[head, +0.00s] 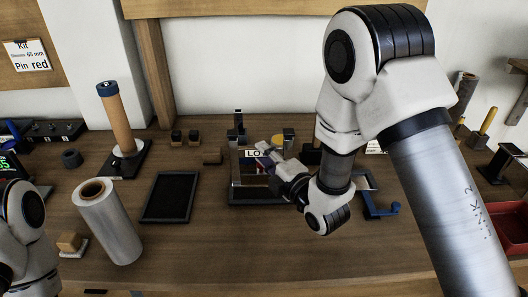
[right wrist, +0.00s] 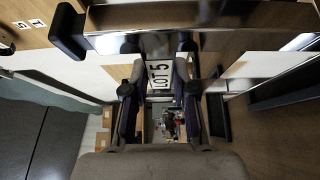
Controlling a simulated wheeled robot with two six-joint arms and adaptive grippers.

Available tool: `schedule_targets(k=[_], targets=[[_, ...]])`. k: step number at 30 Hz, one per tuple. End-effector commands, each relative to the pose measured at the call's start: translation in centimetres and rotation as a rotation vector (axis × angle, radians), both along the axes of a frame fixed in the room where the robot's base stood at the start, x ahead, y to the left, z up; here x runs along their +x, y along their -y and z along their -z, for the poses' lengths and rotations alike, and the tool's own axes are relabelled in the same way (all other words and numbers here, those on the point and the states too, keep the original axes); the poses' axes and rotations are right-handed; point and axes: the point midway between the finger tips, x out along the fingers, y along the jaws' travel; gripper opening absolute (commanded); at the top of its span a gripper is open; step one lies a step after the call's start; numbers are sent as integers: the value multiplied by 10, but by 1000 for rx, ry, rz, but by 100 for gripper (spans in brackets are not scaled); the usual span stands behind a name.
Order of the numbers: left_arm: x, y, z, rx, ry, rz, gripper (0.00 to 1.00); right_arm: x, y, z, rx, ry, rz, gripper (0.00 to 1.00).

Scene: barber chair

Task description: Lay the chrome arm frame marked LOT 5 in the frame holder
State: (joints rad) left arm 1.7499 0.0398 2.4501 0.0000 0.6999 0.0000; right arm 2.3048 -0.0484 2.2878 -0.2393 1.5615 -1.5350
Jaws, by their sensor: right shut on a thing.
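The chrome arm frame (head: 236,168) stands upright in the middle of the table in the head view, over a dark base that looks like the frame holder (head: 262,200). I cannot tell whether the two touch. My right gripper (head: 268,158) comes from the right and is shut on the frame at the label. My left gripper is out of view.
A black tray (head: 167,198) lies left of the holder, beside a pale roll (head: 106,222) and a brown post on a black stand (head: 117,120). Small dark-topped blocks (head: 193,136) stand behind. A blue handled piece (head: 380,208) is at right.

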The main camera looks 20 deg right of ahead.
Motion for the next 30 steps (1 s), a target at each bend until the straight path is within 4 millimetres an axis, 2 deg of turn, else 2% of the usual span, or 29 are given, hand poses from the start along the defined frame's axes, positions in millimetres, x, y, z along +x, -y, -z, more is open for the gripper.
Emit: schedule_targets(k=[15,30], targets=[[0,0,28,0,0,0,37,0,0,41,0,5,1,0],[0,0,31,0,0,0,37,0,0,42,0,5,0,0]])
